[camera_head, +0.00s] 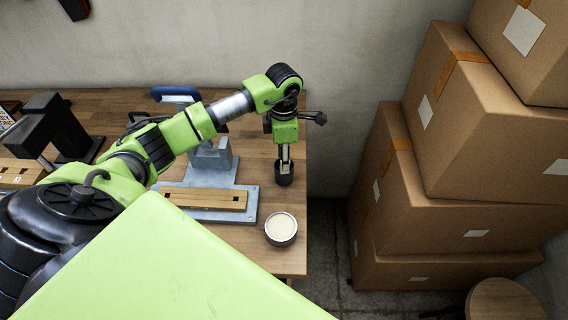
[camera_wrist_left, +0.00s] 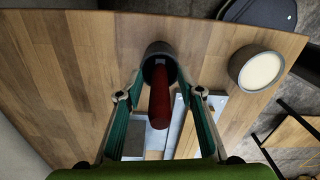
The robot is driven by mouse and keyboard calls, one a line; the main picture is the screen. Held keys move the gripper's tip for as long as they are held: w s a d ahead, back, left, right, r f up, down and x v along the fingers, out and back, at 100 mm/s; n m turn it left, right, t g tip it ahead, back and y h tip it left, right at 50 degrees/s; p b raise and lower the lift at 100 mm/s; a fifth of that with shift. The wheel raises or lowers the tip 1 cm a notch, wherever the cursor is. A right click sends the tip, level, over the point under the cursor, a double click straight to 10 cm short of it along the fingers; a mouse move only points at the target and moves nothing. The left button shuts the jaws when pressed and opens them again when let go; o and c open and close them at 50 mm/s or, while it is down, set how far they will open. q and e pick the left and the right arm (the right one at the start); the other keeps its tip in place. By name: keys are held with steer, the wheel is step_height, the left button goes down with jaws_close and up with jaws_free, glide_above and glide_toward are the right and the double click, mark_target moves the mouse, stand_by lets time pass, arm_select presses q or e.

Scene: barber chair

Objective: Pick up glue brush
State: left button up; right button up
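The glue brush shows in the left wrist view as a dark red handle (camera_wrist_left: 159,97) rising from a dark round cup (camera_wrist_left: 158,49). In the head view the cup (camera_head: 284,176) stands on the right part of the wooden table; I cannot make out the brush there. My left gripper (camera_head: 285,155) points down over the cup. In the left wrist view its two fingers (camera_wrist_left: 160,82) are spread on either side of the red handle, with gaps showing. The brush's lower end is hidden inside the cup. My right gripper is in neither view.
An open pot of cream-coloured glue (camera_head: 281,227) stands near the table's right edge. A grey metal fixture with a wooden strip (camera_head: 207,199) lies left of the cup. A black clamp-like tool (camera_head: 55,127) stands farther left. Stacked cardboard boxes (camera_head: 449,222) stand beyond the right edge.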

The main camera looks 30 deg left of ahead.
arm_select(q)
steer(key=shift+f, duration=0.15)
jaws_close()
step_height(320, 180, up, 10)
steer(key=p, duration=0.6)
